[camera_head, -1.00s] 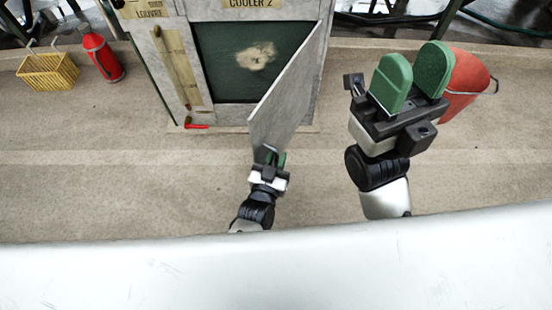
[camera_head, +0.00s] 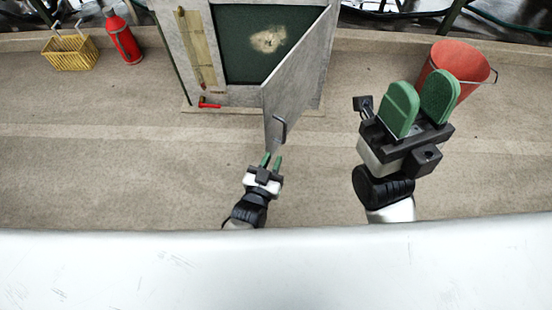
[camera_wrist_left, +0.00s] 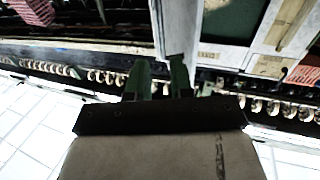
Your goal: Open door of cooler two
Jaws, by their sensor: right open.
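The cooler's grey door (camera_head: 300,75) stands swung outward from the cabinet (camera_head: 238,95), showing the dark green interior (camera_head: 235,45). A dark handle (camera_head: 281,130) is on the door near its free edge. My left gripper (camera_head: 271,162) is just in front of and below the handle, apart from it, with its green fingers parted and nothing between them. In the left wrist view, the fingers (camera_wrist_left: 160,80) point toward the pale door edge (camera_wrist_left: 178,30). My right gripper (camera_head: 420,100) is open and empty, well to the right of the door.
A red bucket (camera_head: 458,62) stands behind my right gripper. A yellow basket (camera_head: 70,55) and a red extinguisher-like cylinder (camera_head: 122,40) stand at the far left. A red lever (camera_head: 209,105) is low on the cabinet. The floor left of the door is clear.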

